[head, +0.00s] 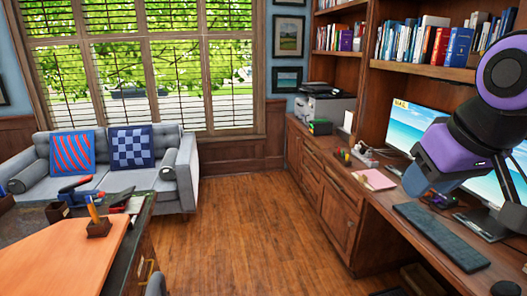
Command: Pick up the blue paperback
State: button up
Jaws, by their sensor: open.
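Several books stand upright on the wood bookcase at the upper right. A wide blue book (458,47) stands near the right end of the row, beside a red-orange book (440,46). Slimmer blue books (388,42) stand further left in the same row. I cannot tell from here which one is the blue paperback. My gripper (426,187) is at the end of my purple and dark grey arm on the right, in front of the desk and below the book shelf. It is open and nothing shows in it. It is well apart from the books.
A long wood desk (388,214) on the right carries a printer (326,104), a monitor (424,123) and a keyboard (440,237). A grey sofa (140,178) and an orange-topped table (66,248) are on the left. The wood floor (250,225) between is clear.

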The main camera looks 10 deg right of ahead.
aim_at(460, 42)
jog(key=i, duration=1.75)
jog(key=i+z, duration=0.2)
jog(key=i, duration=0.35)
jog(key=i+j+z, duration=0.1)
jog(key=i+z, duration=0.15)
jog(key=i, duration=0.35)
jog(key=i+j+z, duration=0.2)
jog(key=i, duration=0.35)
